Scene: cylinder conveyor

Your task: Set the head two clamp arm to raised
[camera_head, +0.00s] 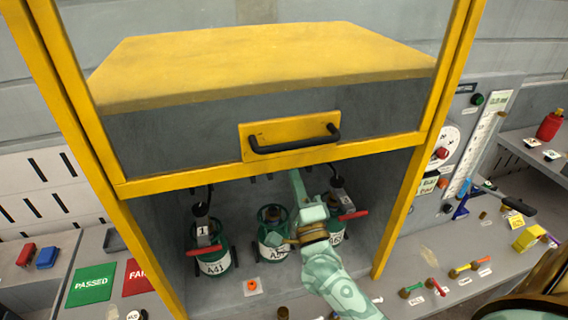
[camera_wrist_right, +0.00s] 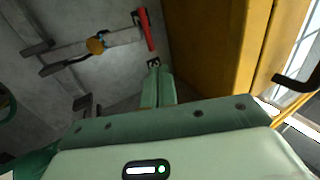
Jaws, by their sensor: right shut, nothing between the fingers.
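Three green cylinders stand in the yellow-framed cabinet: the left one (camera_head: 214,266), marked A41, the middle one (camera_head: 271,252), and the right one, mostly behind my wrist. The left filling head (camera_head: 203,228) carries a 1 and a red clamp arm (camera_head: 205,250) lying about level. The right head (camera_head: 338,188) has a red clamp arm (camera_head: 353,215) pointing sideways; its number is too small to read. My right gripper (camera_head: 297,180) is shut and empty, between the middle cylinder and the right head. In the wrist view its fingertips (camera_wrist_right: 157,72) are close below a red clamp arm (camera_wrist_right: 146,30), apart from it.
A raised yellow guard door (camera_head: 270,65) with a black handle (camera_head: 294,139) hangs above the opening. Yellow posts flank it. A control panel (camera_head: 460,135) is at the right. PASSED (camera_head: 92,285) and FAILED mats lie at the left. An orange piece (camera_head: 252,286) lies in front of the cylinders.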

